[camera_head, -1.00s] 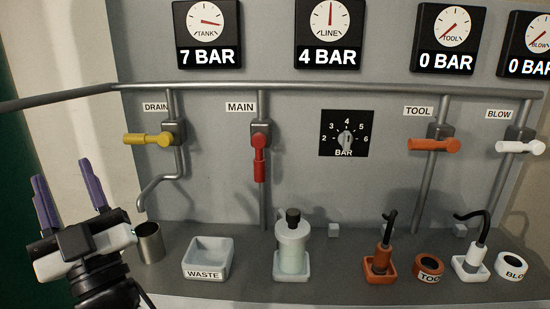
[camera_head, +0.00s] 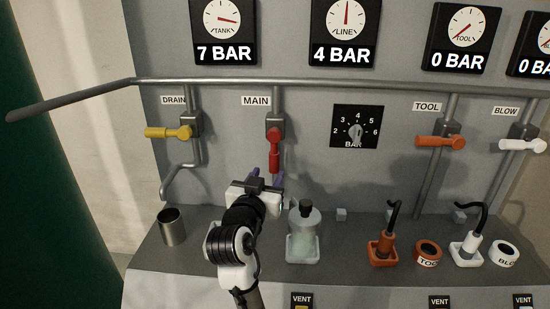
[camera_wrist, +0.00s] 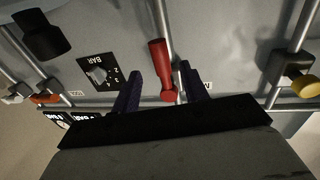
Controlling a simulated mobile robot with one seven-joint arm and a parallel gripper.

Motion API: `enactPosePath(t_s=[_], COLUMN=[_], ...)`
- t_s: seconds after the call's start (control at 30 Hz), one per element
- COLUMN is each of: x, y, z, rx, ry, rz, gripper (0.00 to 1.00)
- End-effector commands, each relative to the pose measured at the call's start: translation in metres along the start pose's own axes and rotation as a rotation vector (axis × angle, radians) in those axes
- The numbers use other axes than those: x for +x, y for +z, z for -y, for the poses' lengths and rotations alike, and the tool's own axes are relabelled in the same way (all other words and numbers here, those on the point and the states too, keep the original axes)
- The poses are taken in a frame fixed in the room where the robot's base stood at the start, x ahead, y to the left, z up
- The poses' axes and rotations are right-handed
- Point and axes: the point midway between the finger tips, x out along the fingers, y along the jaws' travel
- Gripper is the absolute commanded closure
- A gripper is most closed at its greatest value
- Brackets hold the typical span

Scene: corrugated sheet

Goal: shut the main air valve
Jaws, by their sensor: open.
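The main valve's red handle (camera_head: 274,150) hangs straight down along its pipe under the MAIN label (camera_head: 256,101). My gripper (camera_head: 264,180) is at the lower end of the red handle in the head view. In the wrist view the red handle (camera_wrist: 162,70) shows between the two purple fingers of my gripper (camera_wrist: 163,82), with gaps on both sides. The fingers are open and hold nothing. The LINE gauge (camera_head: 345,18) stands above a 4 BAR display. My arm partly hides the waste tray.
The yellow drain handle (camera_head: 168,132) lies sideways to the left. The regulator dial (camera_head: 356,130) is to the right. A metal cup (camera_head: 172,227) and a clear bottle (camera_head: 303,225) stand on the shelf beside my arm. Orange tool handle (camera_head: 441,142) is farther right.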

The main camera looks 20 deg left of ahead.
Motion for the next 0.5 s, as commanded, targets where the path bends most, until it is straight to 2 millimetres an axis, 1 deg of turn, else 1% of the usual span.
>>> enactPosePath(t_s=[0.03,0.2,0.33,0.5], x=[0.012,0.044,0.060,0.070], y=[-0.004,-0.003,-0.003,-0.001], z=[-0.001,-0.001,0.000,0.000], rx=[-0.002,-0.001,-0.002,0.000], ry=[0.004,0.001,0.000,-0.001], rz=[0.001,0.001,-0.001,-0.001], gripper=[0.56,0.56,0.56,0.56])
